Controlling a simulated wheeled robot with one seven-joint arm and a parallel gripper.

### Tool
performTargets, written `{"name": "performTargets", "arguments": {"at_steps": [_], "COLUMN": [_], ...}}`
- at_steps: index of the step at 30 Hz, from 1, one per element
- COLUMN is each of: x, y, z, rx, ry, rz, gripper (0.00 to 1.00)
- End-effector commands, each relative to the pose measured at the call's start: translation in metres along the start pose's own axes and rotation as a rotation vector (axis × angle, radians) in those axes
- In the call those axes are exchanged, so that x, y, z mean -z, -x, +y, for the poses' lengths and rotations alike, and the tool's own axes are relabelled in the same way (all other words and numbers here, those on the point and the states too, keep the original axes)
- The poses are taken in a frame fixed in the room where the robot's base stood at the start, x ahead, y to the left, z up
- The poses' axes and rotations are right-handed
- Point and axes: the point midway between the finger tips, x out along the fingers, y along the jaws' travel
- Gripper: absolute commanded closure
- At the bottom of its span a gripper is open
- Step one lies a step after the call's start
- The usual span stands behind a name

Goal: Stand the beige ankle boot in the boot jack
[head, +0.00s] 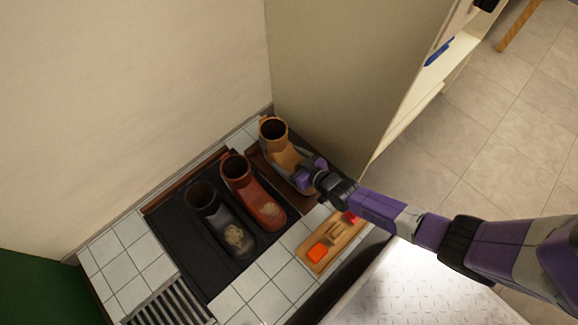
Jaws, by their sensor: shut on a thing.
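The beige ankle boot (276,150), tan with a dark open top, stands roughly upright near the corner of the walls. My gripper (303,172) comes in from the right and is shut on the front part of the boot, hiding its toe. A brown board-like piece (300,202) lies under and beside this boot; it may be the boot jack, but I cannot tell its shape. Whether the boot's sole touches it is hidden.
A red-brown boot (238,172) and a black boot (205,205) stand on a black mat (168,227) to the left. A wooden tray (313,265) with an orange item (317,253) lies in front. A tall panel (335,75) rises behind my gripper. A floor grate (170,303) is at lower left.

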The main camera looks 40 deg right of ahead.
Motion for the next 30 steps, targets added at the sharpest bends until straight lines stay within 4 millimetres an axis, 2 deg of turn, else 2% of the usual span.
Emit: {"name": "performTargets", "arguments": {"at_steps": [7,20,21,24,30], "x": [-0.033,-0.036,-0.038,-0.037,-0.037], "y": [-0.014,-0.016,-0.016,-0.015,-0.015], "z": [-0.001,-0.001,-0.001,0.000,0.000], "rx": [0.002,0.001,0.001,0.000,0.000], "ry": [0.000,0.000,0.000,0.000,0.000], "rz": [0.001,0.002,-0.001,-0.001,-0.001], "gripper": [0.95,0.95,0.18,0.00,0.00]}}
